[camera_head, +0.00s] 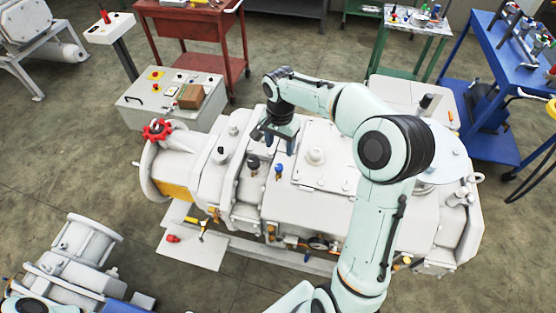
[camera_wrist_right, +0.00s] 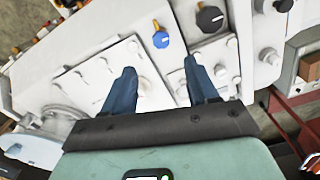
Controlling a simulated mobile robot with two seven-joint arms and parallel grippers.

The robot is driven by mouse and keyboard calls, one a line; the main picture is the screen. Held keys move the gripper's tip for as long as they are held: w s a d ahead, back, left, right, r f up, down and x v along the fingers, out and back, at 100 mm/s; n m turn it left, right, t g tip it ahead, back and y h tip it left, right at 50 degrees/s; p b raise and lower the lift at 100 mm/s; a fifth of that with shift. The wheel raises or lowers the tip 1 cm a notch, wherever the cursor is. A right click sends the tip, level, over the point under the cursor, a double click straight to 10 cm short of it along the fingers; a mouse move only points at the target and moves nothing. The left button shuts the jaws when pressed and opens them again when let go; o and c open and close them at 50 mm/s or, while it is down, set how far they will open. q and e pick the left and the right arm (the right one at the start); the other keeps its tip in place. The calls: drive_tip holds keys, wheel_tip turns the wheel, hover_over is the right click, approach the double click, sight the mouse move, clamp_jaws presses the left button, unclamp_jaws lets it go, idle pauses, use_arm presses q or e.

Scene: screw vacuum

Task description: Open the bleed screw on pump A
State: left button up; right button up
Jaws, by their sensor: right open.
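The large white pump (camera_head: 320,190) lies across the middle of the head view; no label that names it pump A can be read. A small blue knob with a brass stem (camera_head: 279,170) and a black knob (camera_head: 253,162) stand on its top. Both also show in the right wrist view, the blue knob (camera_wrist_right: 161,39) ahead of the fingertips and the black knob (camera_wrist_right: 210,18) to its right. I cannot tell which fitting is the bleed screw. My right gripper (camera_head: 279,143) is open and empty above the pump, apart from both knobs; its spread fingers show in the wrist view (camera_wrist_right: 159,70).
A red handwheel (camera_head: 157,130) sits at the pump's left end. A grey control box (camera_head: 175,95) and a red cart (camera_head: 195,40) stand behind it. A blue bench (camera_head: 500,90) is at the right. Another white machine (camera_head: 75,265) is at lower left. Open floor lies at the left.

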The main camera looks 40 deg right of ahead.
sight(280, 166)
wheel_tip(280, 166, down, 9)
drive_tip(key=shift+w+f, duration=0.15)
drive_tip(key=shift+f, duration=0.05)
drive_tip(key=c, duration=1.1)
